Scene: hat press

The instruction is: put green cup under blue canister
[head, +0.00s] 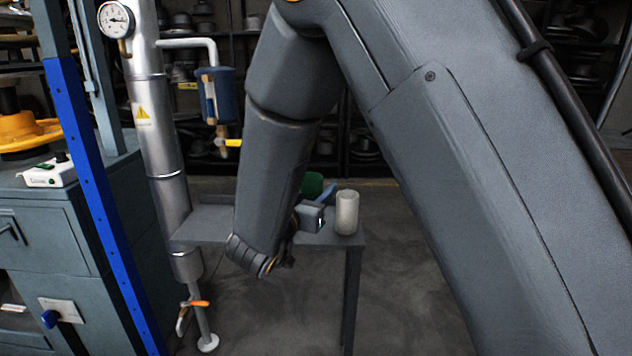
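The blue canister (221,97) hangs on the pipe at left of centre, with a yellow-handled tap below it. The green cup (312,185) is at the small grey table, mostly hidden behind my arm and gripper. My gripper (324,198) is low over the table, right at the green cup in the picture. Its fingers are seen side-on and partly hidden. I cannot tell whether they are apart or closed on the cup.
A pale cup (347,212) stands on the grey table (203,227), just right of my gripper. A silver pipe (157,140) with a gauge and a blue post (95,190) stand at the left. Shelves fill the back.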

